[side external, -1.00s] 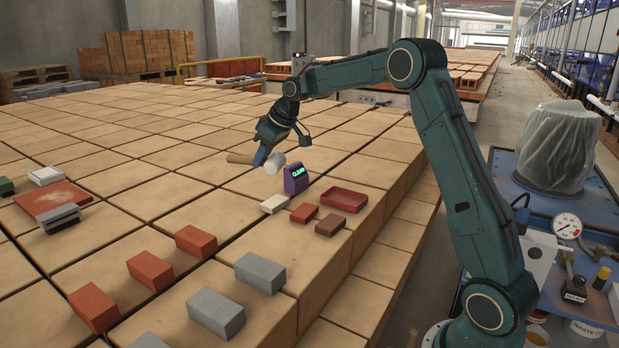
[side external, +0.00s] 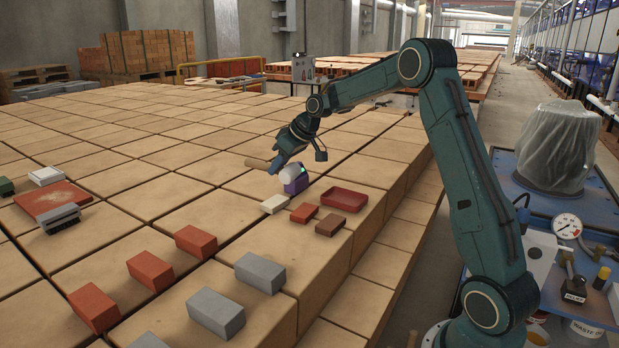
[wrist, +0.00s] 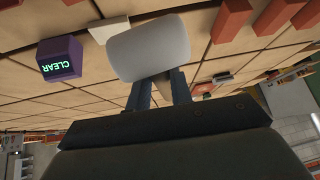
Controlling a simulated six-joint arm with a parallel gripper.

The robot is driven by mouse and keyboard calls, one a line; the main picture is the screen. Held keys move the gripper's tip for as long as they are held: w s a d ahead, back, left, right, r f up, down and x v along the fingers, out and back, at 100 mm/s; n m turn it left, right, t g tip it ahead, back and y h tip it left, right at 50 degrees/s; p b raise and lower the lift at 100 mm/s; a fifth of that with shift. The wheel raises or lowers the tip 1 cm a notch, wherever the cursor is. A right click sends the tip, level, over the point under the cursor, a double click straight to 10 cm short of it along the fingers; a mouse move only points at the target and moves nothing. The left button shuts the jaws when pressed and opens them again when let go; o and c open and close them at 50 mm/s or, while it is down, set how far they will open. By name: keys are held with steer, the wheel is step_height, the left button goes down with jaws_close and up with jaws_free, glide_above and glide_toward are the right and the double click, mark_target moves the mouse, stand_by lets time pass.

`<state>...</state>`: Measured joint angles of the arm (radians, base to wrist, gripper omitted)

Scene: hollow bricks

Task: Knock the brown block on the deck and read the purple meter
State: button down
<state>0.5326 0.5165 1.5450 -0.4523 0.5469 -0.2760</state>
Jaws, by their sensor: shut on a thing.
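My gripper (side external: 274,166) is shut on the handle (side external: 256,163) of a mallet with a white head (side external: 293,180). The mallet is held above the deck. In the wrist view the white head (wrist: 148,48) sits just beyond my fingers (wrist: 160,95). The purple meter (side external: 303,184) stands on the deck behind the mallet head, which hides most of its face in the side view. In the wrist view the meter (wrist: 60,62) shows "CLEAR" in green. The brown block (side external: 330,225) lies on the deck at the near right of the meter, apart from the mallet.
Close by are a cream block (side external: 274,204), a small red block (side external: 304,212) and a red tray (side external: 344,201). Several red and grey bricks (side external: 260,272) stand nearer the camera. A brush (side external: 61,219) and a red board (side external: 52,200) lie at left.

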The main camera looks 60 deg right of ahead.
steer(key=s+d+f+m+t+h, duration=0.1)
steer(key=s+d+f+m+t, duration=0.2)
steer(key=s+d+f+m, duration=0.2)
steer(key=s+d+f, duration=0.1)
steer(key=s+d, duration=0.2)
steer(key=s, duration=0.1)
steer(key=shift+s+d+h, duration=0.3)
steer(key=shift+s+d, duration=0.05)
steer(key=shift+d, duration=0.05)
steer(key=shift+f, duration=0.3)
steer(key=shift+f, duration=2.75)
steer(key=shift+f, duration=0.6)
steer(key=shift+r, duration=0.1)
step_height(320, 180, up, 7)
stand_by(1.0)
stand_by(0.4)
